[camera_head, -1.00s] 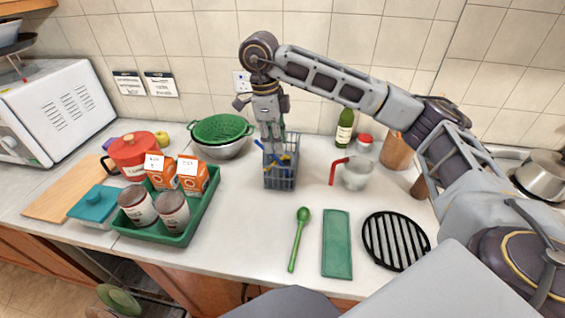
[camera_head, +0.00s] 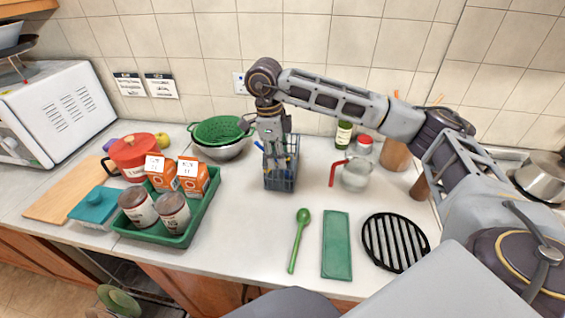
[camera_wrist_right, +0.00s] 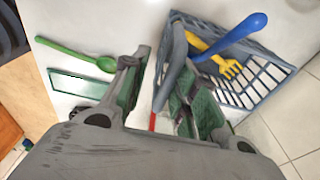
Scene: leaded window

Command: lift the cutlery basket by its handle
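The cutlery basket (camera_head: 281,182) is a grey-blue lattice box standing upright on the counter near the wall. It holds blue and yellow cutlery. My right gripper (camera_head: 275,150) points down over it. In the right wrist view the basket (camera_wrist_right: 268,86) shows at right, with a yellow fork (camera_wrist_right: 226,62) and a blue-handled piece (camera_wrist_right: 238,35). Its grey handle (camera_wrist_right: 172,68) passes between the open fingers of my right gripper (camera_wrist_right: 160,72), close to the right-hand finger. I cannot tell whether they touch. My left gripper is not in view.
A green colander in a metal bowl (camera_head: 220,146) stands left of the basket, and a glass jug with a red handle (camera_head: 355,174) to its right. A green tray (camera_head: 190,232) holds cans and cartons. A green spoon (camera_head: 297,240) and a green mat (camera_head: 337,245) lie in front.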

